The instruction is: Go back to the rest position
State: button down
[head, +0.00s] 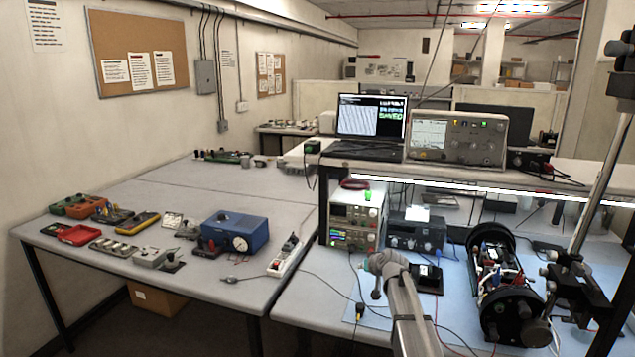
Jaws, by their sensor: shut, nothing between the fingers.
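My arm (408,315) rises from the bottom edge, right of centre, and its upper joint bends over above the right bench. I cannot make out my gripper's fingers in the head view. A cylinder assembly (492,268) with black round end pieces lies on the blue mat to the right of my arm, with electronics and wires showing between its ends. The laptop (371,118) on the shelf shows a plot and green text that reads "SAVED".
A metal stand with black clamps (570,285) stands right of the cylinder. Stacked power supplies (355,220) and a black instrument (415,235) stand behind my arm. An oscilloscope (458,137) sits on the shelf. The left bench (130,190) holds a blue box (235,232) and several small tools.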

jog(key=s+f+g+h+b, duration=0.1)
jog(key=s+f+g, duration=0.2)
jog(key=s, duration=0.9)
jog(key=s+d+f+m+g+h+b, duration=0.1)
jog(key=s+f, duration=0.4)
jog(key=s, duration=0.8)
jog(key=s+f+g+h+b, duration=0.2)
jog(key=s+f+g, duration=0.2)
jog(key=s, duration=0.9)
jog(key=shift+d+f+m+g+b, duration=0.3)
jog(key=shift+d+g+b, duration=0.05)
jog(key=shift+g, duration=0.65)
